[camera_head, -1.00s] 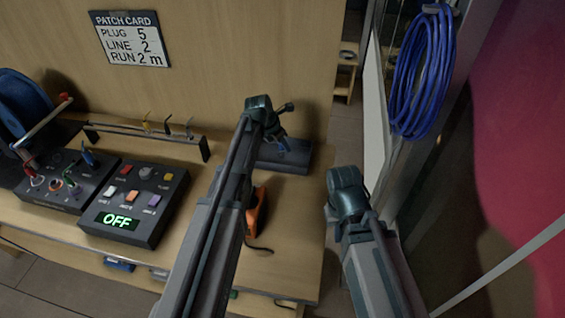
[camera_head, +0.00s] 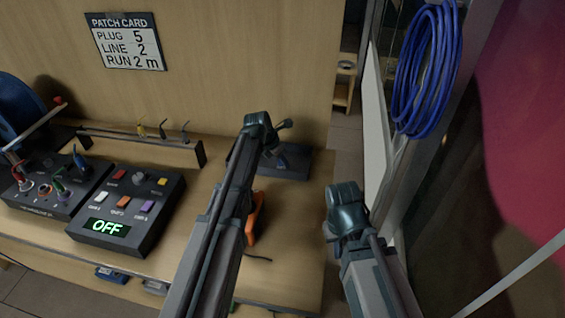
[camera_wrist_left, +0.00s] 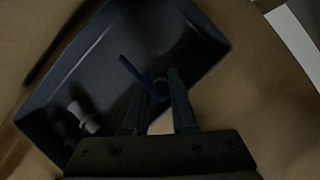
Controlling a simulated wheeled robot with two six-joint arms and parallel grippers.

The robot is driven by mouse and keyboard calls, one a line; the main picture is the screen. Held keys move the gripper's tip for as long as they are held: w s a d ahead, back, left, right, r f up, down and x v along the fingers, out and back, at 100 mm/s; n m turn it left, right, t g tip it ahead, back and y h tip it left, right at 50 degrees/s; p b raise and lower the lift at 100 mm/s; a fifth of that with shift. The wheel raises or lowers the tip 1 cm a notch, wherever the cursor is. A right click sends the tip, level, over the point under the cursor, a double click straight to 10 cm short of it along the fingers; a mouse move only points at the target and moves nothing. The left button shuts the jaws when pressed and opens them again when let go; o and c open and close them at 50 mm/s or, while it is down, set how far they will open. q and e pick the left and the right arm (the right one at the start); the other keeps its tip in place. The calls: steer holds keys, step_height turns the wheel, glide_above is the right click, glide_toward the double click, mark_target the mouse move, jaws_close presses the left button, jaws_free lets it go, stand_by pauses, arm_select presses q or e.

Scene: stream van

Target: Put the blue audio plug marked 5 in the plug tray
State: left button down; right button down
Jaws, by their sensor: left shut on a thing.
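The plug tray (camera_head: 298,172) is a dark, shallow tray at the right end of the bench, and it fills much of the left wrist view (camera_wrist_left: 205,30). My left gripper (camera_head: 276,147) is over the tray, and in the left wrist view its fingers (camera_wrist_left: 162,88) are shut on a blue plug (camera_wrist_left: 132,68). The plug is over the tray floor; I cannot tell whether it touches it. No number is readable on it. My right gripper (camera_head: 343,225) hangs off the bench's right side, and its fingers are hidden.
A pale, dark-ended object (camera_wrist_left: 84,118) lies in the tray. A control box (camera_head: 125,212) reading OFF, a patch panel (camera_head: 50,190) and a low rack (camera_head: 135,138) stand left. An orange tool (camera_head: 256,218) lies beside my left arm. A patch card (camera_head: 125,42) reads plug 5.

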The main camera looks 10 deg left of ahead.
arm_select(q)
steer(key=shift+f, duration=0.2)
steer(key=c, duration=0.7)
jaws_free()
steer(key=shift+c, duration=0.2)
steer(key=shift+r, duration=0.2)
steer(key=shift+s+a+r+p, duration=0.1)
steer(key=shift+s+r+p, duration=0.05)
steer(key=shift+r+p, duration=0.45)
steer(key=p+v, duration=1)
steer(key=v, duration=0.1)
steer(key=s+d+m+g+y, duration=0.1)
steer(key=s+d+m, duration=0.3)
steer(key=s+m, duration=0.4)
steer(key=s+d+f+m+g+y, duration=0.1)
steer(key=s+d+m, duration=0.3)
steer(key=s+m, duration=0.5)
steer(key=s+d+f+m+g+y, duration=0.1)
steer(key=s+d+m, duration=0.3)
steer(key=s+m, duration=0.5)
steer(key=shift+d+m+g+y, duration=0.25)
steer(key=shift+m+g+y, duration=0.3)
steer(key=shift+m, duration=2.45)
